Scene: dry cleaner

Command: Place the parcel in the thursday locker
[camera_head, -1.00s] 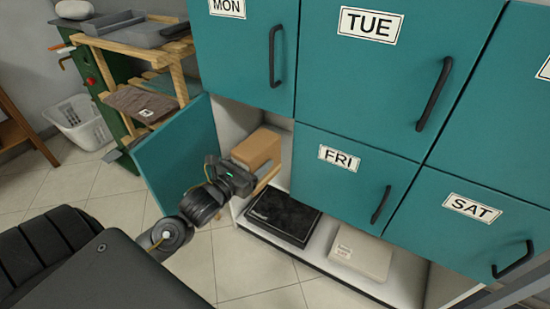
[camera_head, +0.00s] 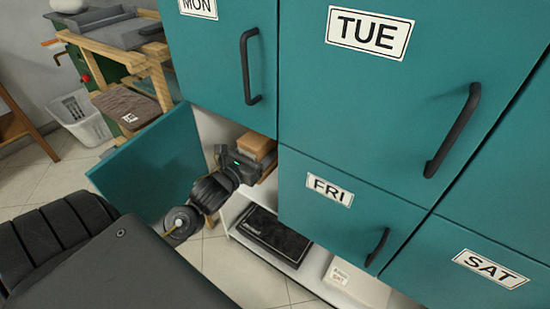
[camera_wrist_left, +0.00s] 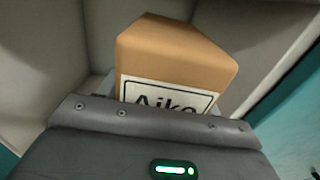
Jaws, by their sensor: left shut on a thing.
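The parcel, a tan box (camera_head: 256,145), sits at the mouth of the open locker below MON, partly hidden by the gripper and the FRI door's edge. My left gripper (camera_head: 262,170) is shut on it. In the left wrist view the parcel (camera_wrist_left: 170,55) has a white label reading "Aike", its lower part cut off by the gripper body, with pale locker walls around it. The open locker (camera_head: 214,130) shows a white inner wall, and its teal door (camera_head: 150,170) is swung out to the left. No THU label is readable. My right gripper is out of view.
Closed MON (camera_head: 222,50), TUE (camera_head: 390,90), FRI (camera_head: 335,215) and SAT (camera_head: 470,265) doors carry protruding black handles. A low shelf holds a black box (camera_head: 272,238) and a white box (camera_head: 355,285). A wooden rack (camera_head: 155,70) stands behind the open door.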

